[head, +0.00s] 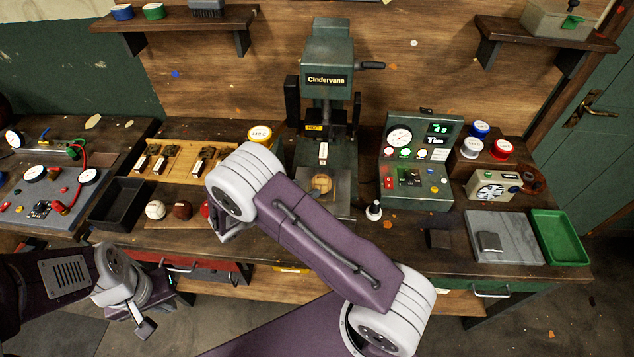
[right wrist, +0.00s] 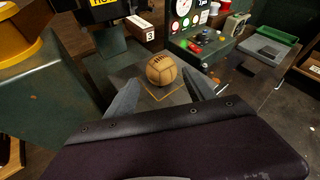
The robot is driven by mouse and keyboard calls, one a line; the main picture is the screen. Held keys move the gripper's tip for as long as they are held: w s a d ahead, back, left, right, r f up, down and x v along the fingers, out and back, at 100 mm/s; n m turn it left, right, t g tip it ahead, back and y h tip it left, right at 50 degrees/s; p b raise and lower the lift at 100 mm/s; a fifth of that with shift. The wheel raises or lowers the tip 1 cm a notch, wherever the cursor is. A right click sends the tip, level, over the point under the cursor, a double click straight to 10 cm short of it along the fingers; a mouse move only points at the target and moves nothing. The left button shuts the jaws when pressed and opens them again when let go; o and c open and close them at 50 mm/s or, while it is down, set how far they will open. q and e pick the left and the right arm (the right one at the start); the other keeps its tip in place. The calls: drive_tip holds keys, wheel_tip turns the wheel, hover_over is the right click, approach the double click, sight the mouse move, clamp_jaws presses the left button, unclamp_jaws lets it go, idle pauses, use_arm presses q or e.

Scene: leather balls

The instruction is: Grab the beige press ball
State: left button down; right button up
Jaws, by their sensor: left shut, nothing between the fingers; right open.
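The beige press ball (head: 321,183) sits on the base of the green Cindervane press (head: 329,60) in the head view. It also shows in the right wrist view (right wrist: 161,70), with dark slots on top, inside a yellow outlined square. My right gripper (right wrist: 160,77) is open, with its two fingers apart on the left and right of the ball's near side; I cannot tell whether they touch it. In the head view my right arm hides that gripper. My left gripper (head: 146,328) is shut and empty, low at the left, in front of the bench.
White (head: 155,209), brown (head: 182,210) and partly hidden red balls lie left of my right arm. A black tray (head: 118,205) is beside them. A control console (head: 418,165) stands right of the press. A small white-topped bottle (head: 374,210) stands near the press base. A green tray (head: 558,238) is far right.

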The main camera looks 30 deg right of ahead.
sight(321, 177)
drive_tip(key=p+x, duration=0.1)
drive_tip(key=x, duration=0.2)
drive_tip(key=shift+r, duration=0.15)
drive_tip(key=shift+w+d+f, duration=0.15)
drive_tip(key=shift+w+f, duration=0.2)
drive_tip(key=p+x, duration=0.2)
drive_tip(key=x, duration=0.3)
drive_tip(key=shift+s+d+p, duration=0.1)
drive_tip(key=shift+s+p, duration=0.3)
drive_tip(key=shift+w+d+f, duration=0.1)
drive_tip(key=shift+w+f, duration=0.1)
drive_tip(key=shift+f, duration=0.05)
drive_tip(key=shift+s, duration=0.1)
drive_tip(key=c, duration=1.2)
drive_tip(key=shift+r+b, duration=0.35)
drive_tip(key=shift+r, duration=0.2)
wheel_tip(321, 177, up, 2)
drive_tip(key=shift+r+b, duration=0.1)
drive_tip(key=shift+b, duration=0.35)
drive_tip(key=s+a+b, duration=0.1)
drive_tip(key=s+a, duration=0.1)
drive_tip(key=a, duration=0.3)
drive_tip(key=s+a+b, duration=0.2)
drive_tip(key=a, duration=0.4)
drive_tip(key=s+a+b, duration=0.2)
drive_tip(key=a, duration=0.4)
drive_tip(key=shift+s+r, duration=0.1)
drive_tip(key=shift+r, duration=0.05)
